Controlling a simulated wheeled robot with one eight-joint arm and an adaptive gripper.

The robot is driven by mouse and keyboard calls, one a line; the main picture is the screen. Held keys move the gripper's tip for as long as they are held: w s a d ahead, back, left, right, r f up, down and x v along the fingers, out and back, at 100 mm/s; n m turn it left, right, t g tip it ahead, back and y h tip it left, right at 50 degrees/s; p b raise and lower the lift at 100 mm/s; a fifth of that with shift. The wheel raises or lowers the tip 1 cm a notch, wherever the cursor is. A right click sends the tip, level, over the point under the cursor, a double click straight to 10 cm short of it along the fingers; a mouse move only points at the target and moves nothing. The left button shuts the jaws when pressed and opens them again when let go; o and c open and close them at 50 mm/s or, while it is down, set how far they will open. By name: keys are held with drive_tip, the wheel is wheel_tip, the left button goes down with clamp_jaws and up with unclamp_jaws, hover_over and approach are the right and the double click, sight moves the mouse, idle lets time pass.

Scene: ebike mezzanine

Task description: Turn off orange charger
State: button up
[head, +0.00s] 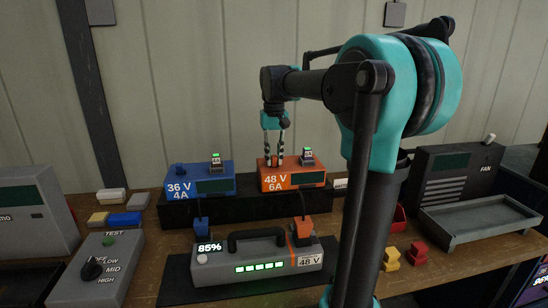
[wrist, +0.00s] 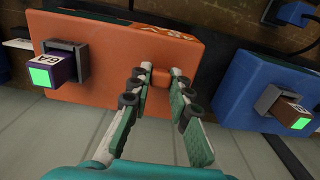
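The orange charger (head: 292,177), marked 48 V 6A, sits on a black riser. It fills the upper left of the wrist view (wrist: 90,65). My gripper (head: 274,160) points down at the charger's left part. In the wrist view my gripper (wrist: 158,80) has its fingertips apart, on either side of a small orange knob (wrist: 158,77) on the charger. I cannot tell whether they touch it. The green-lit switch is outside the fingers.
A grey battery (head: 259,263) showing 85% lies in front with cables plugged in. A test box (head: 90,267) is at the left, a fan unit (head: 465,185) at the right.

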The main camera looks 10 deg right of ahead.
sight(275, 170)
clamp_jaws()
drive_tip(key=shift+s+t, duration=0.2)
drive_tip(key=shift+t, duration=0.4)
drive_tip(key=o, duration=0.8)
unclamp_jaws()
drive_tip(key=r, duration=0.8)
drive_tip(key=s+r, duration=0.1)
drive_tip(key=r, duration=0.3)
drive_tip(key=shift+s, duration=0.1)
drive_tip(key=shift+f, duration=0.1)
